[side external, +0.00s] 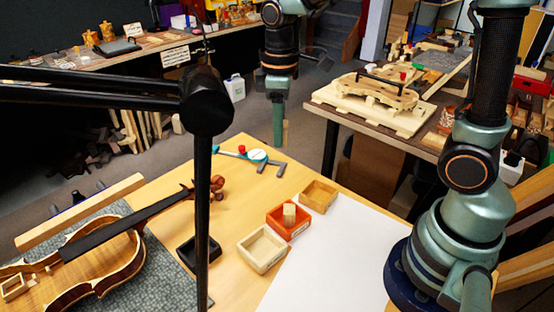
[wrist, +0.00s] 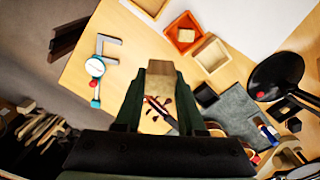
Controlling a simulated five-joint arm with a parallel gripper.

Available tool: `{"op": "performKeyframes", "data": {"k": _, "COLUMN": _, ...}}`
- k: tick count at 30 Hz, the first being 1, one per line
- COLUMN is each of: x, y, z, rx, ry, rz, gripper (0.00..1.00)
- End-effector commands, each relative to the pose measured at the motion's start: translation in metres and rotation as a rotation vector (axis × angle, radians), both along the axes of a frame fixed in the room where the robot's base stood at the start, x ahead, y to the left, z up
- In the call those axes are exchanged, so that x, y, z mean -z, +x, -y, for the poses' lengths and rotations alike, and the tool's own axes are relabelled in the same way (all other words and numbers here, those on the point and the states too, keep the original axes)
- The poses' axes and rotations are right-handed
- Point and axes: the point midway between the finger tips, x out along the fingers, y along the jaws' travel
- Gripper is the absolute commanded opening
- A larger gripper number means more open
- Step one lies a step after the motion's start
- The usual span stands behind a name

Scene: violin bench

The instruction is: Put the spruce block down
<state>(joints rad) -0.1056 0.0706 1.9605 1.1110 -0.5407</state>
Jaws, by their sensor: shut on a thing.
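My gripper (side external: 279,122) hangs in the air beyond the far edge of the workbench in the side view. In the wrist view its fingers (wrist: 158,98) are shut on a pale wooden block, taken as the spruce block (wrist: 161,71). In the side view a sliver of this block (side external: 285,133) shows at the fingertips, the rest hidden by the finger. Nothing touches it from below.
An orange tray (side external: 273,221) holds another pale block (side external: 289,213). Around it are a tan tray (side external: 331,199), a cream tray (side external: 250,257) and a black tray (side external: 186,258). A caliper (side external: 240,153), a violin (side external: 95,262) and white paper (side external: 340,262) lie on the bench.

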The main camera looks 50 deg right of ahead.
Motion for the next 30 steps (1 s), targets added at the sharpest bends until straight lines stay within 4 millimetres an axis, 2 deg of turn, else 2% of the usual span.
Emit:
{"op": "performKeyframes", "data": {"k": 3, "x": 0.003, "y": -0.011, "z": 0.016, "rx": 0.242, "ry": 0.000, "rz": 0.001, "gripper": 0.00}}
{"op": "performKeyframes", "data": {"k": 6, "x": 0.005, "y": -0.018, "z": 0.026, "rx": 0.408, "ry": 0.000, "rz": 0.001, "gripper": 0.00}}
{"op": "performKeyframes", "data": {"k": 10, "x": 0.008, "y": -0.025, "z": 0.034, "rx": 0.559, "ry": 0.000, "rz": 0.001, "gripper": 0.00}}
{"op": "performKeyframes", "data": {"k": 14, "x": 0.009, "y": -0.029, "z": 0.036, "rx": 0.631, "ry": 0.000, "rz": 0.001, "gripper": 0.00}}
{"op": "performKeyframes", "data": {"k": 17, "x": 0.006, "y": -0.035, "z": 0.024, "rx": 0.645, "ry": 0.001, "rz": 0.003, "gripper": 0.00}}
{"op": "performKeyframes", "data": {"k": 20, "x": 0.001, "y": -0.047, "z": 0.001, "rx": 0.640, "ry": 0.001, "rz": 0.004, "gripper": 0.00}}
{"op": "performKeyframes", "data": {"k": 24, "x": -0.007, "y": -0.076, "z": -0.038, "rx": 0.634, "ry": 0.003, "rz": 0.004, "gripper": 0.00}}
{"op": "performKeyframes", "data": {"k": 30, "x": -0.013, "y": -0.119, "z": -0.077, "rx": 0.636, "ry": 0.002, "rz": 0.003, "gripper": 0.00}}
